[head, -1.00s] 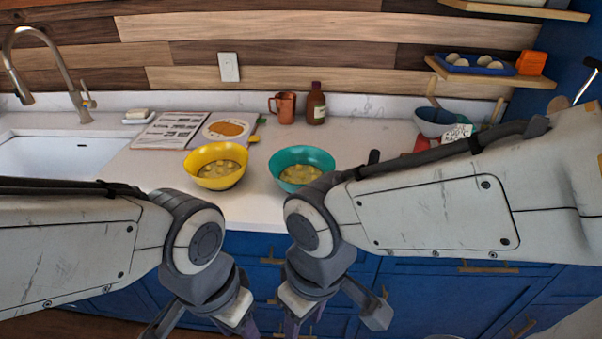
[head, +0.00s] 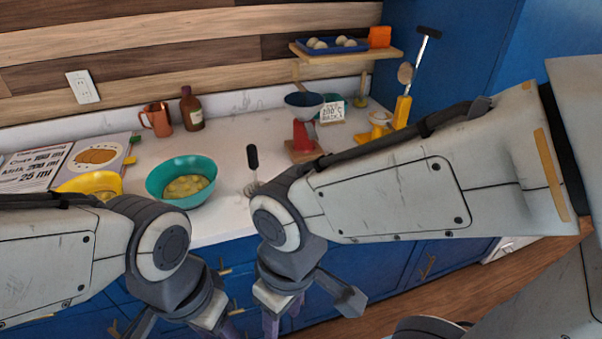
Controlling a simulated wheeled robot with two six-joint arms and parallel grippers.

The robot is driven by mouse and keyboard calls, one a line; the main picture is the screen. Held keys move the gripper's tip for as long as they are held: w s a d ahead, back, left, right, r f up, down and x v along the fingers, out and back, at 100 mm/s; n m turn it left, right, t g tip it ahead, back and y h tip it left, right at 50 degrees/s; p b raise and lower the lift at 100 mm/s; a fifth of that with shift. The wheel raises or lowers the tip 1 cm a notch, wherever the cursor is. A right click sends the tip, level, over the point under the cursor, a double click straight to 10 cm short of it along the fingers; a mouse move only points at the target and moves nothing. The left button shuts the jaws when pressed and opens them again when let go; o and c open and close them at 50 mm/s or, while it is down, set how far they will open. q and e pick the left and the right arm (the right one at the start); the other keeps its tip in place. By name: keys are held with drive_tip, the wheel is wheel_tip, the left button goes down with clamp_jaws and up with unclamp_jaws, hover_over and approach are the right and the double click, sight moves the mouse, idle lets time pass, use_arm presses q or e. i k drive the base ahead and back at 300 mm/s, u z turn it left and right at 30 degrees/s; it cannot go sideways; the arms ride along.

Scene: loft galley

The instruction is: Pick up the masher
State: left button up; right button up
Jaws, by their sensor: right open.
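A masher-like tool with a black handle (head: 252,158) stands upright on the white counter, right of the teal bowl (head: 160,178). Its pale metal lower end is small, and my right arm's joint partly covers it. The teal bowl holds pale yellow chunks. My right gripper (head: 308,304) is open and empty, low in front of the blue cabinets and apart from the tool. My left gripper (head: 186,328) is at the bottom edge with its fingers spread; its tips are cut off.
A yellow bowl (head: 92,184) is partly hidden by my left arm. Behind are a copper mug (head: 157,119), a brown bottle (head: 191,110) and a red stand with a dark funnel (head: 304,105). A yellow utensil holder (head: 402,112) stands at right, below a wooden shelf (head: 350,54).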

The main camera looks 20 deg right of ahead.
sight(251, 149)
drive_tip(key=z, duration=0.15)
drive_tip(key=k, duration=0.65)
drive_tip(key=u, duration=0.65)
drive_tip(key=i, duration=1.3)
drive_tip(key=u, duration=0.05)
